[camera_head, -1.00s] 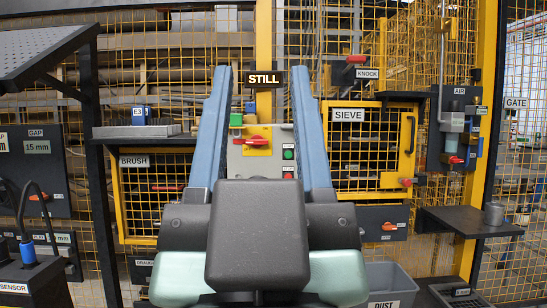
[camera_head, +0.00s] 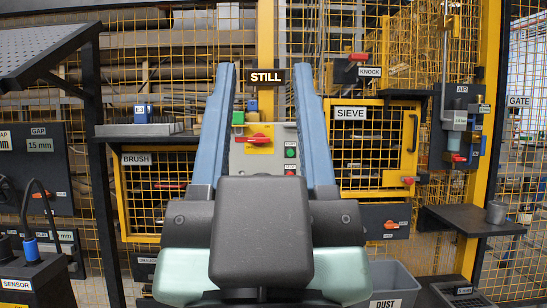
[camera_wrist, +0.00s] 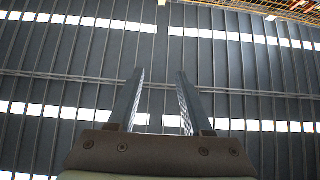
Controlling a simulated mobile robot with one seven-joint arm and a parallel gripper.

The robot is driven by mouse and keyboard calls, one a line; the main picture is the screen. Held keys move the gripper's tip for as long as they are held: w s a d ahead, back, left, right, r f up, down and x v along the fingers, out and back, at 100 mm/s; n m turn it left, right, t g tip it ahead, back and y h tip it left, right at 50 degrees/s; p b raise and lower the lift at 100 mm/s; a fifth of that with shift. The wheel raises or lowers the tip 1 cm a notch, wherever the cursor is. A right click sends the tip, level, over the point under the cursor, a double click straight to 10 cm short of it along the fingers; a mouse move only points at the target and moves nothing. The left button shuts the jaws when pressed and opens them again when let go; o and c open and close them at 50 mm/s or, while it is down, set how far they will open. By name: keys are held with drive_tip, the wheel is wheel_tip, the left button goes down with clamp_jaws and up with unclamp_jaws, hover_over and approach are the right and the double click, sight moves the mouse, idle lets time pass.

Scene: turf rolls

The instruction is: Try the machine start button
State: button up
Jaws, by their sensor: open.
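A grey control panel (camera_head: 268,163) stands behind my raised arm, seen between my gripper's fingers. It carries a green button (camera_head: 290,152) with a red button (camera_head: 290,169) below it, and a red rotary handle (camera_head: 258,138) on a yellow plate. Their small labels are too small to read. A lit sign (camera_head: 265,77) reading STILL is above the panel. My gripper (camera_head: 265,70) is open and empty, with its two blue fingers pointing up in front of the panel. In the wrist view my gripper (camera_wrist: 159,72) points at the roof, and no button shows there.
Right of the panel is a yellow SIEVE door (camera_head: 365,145); left is a BRUSH door (camera_head: 158,195). A dark shelf (camera_head: 470,220) juts out at right, and a grey DUST bin (camera_head: 392,285) stands low. A SENSOR box (camera_head: 35,280) and sloped grating (camera_head: 45,55) are at left.

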idle(0.3)
clamp_jaws()
idle(1.6)
